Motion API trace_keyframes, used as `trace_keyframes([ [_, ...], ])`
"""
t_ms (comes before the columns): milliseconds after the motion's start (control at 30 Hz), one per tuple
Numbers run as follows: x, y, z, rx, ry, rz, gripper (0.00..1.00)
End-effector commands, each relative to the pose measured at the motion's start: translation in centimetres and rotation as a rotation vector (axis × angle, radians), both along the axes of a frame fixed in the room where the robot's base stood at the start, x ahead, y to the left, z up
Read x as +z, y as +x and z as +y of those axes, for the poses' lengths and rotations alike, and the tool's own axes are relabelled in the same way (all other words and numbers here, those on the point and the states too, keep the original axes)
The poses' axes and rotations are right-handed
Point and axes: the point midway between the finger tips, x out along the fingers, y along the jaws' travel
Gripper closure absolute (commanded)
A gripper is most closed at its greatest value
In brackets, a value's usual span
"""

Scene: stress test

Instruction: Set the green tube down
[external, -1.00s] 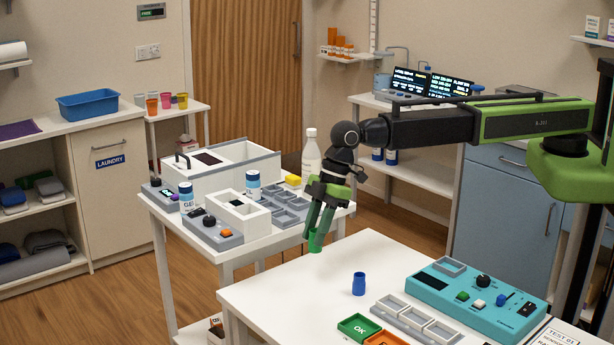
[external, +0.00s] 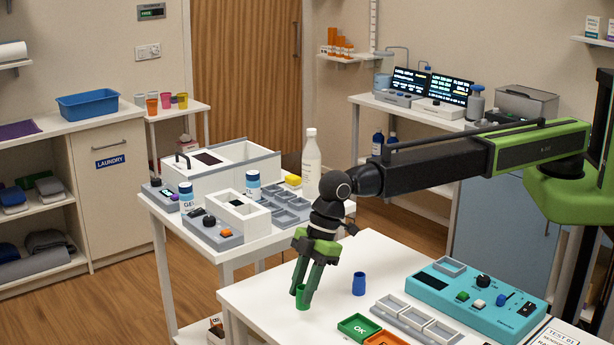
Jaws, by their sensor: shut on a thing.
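The green tube (external: 302,299) is between the fingertips of my gripper (external: 304,289), low over the left part of the white front table (external: 262,292). My gripper points down, tilted a little, and is shut on the tube. The fingers hide part of the tube. I cannot tell whether its bottom touches the table top.
A blue tube (external: 359,284) stands upright to the right of my gripper. A green OK tray (external: 359,327), an orange tray (external: 386,339), grey trays (external: 418,318) and a teal device (external: 476,297) lie further right. The table's left part around the green tube is clear.

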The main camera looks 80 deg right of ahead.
Motion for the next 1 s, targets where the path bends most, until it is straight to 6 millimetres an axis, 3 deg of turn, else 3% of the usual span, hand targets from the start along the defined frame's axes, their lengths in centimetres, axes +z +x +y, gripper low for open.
trace_keyframes([
  [133, -0.7, 0.0, 0.0, 0.0, 0.0, 0.0, 1.0],
  [333, -4.2, 0.0, -0.1, 0.0, 0.001, -0.001, 1.0],
  [733, -4.4, 0.0, -0.1, 0.0, 0.001, -0.001, 1.0],
  [767, -4.3, 0.0, -0.1, 0.0, 0.001, -0.001, 0.71],
  [900, -4.2, 0.0, -0.1, 0.0, 0.001, -0.001, 0.53],
  [1000, -4.2, 0.0, -0.1, 0.0, 0.001, 0.0, 0.51],
])
